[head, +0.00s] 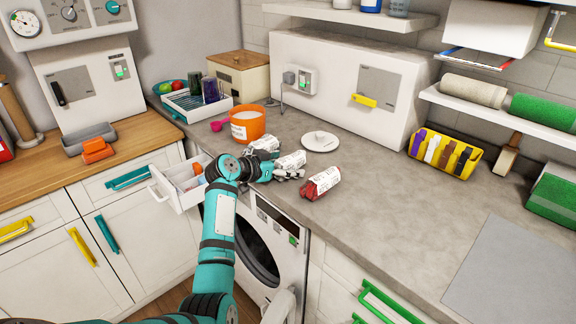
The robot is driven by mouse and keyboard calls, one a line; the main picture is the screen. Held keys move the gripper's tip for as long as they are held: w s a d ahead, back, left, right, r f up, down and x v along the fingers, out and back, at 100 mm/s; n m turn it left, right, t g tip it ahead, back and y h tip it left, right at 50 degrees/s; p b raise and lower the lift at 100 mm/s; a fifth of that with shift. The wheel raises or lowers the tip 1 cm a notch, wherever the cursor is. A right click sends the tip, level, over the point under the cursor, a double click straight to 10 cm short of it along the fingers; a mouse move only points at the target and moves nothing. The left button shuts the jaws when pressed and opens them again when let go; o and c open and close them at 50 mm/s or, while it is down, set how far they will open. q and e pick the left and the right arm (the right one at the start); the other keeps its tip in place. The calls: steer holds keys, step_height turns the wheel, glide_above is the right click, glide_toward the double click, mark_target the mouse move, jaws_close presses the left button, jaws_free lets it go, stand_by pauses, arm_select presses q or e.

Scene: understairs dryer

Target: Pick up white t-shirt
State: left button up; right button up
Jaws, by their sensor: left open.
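No clearly recognisable white t-shirt shows in the head view. Two white printed bundles lie on the grey counter by my left gripper (288,172): a rear white bundle (264,143) and a nearer white bundle (292,160). I cannot tell whether either is cloth. My left gripper is open and low over the counter's front edge, just in front of the nearer bundle; contact is unclear. The arm and hand hide part of both. A red bundle with a white label (321,183) lies to the right. My right gripper is not in view.
The dryer (292,233) stands below the counter. An open drawer (178,187) sticks out on the left. An orange tub (248,124) and a white round lid (320,141) stand behind the bundles. A yellow caddy (443,152) is farther right. The counter's right middle is clear.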

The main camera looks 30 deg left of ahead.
mark_target(285, 157)
arm_select(q)
steer(key=c, duration=1.3)
step_height(285, 157, up, 10)
steer(key=shift+r+b, duration=0.1)
steer(key=shift+b, duration=0.2)
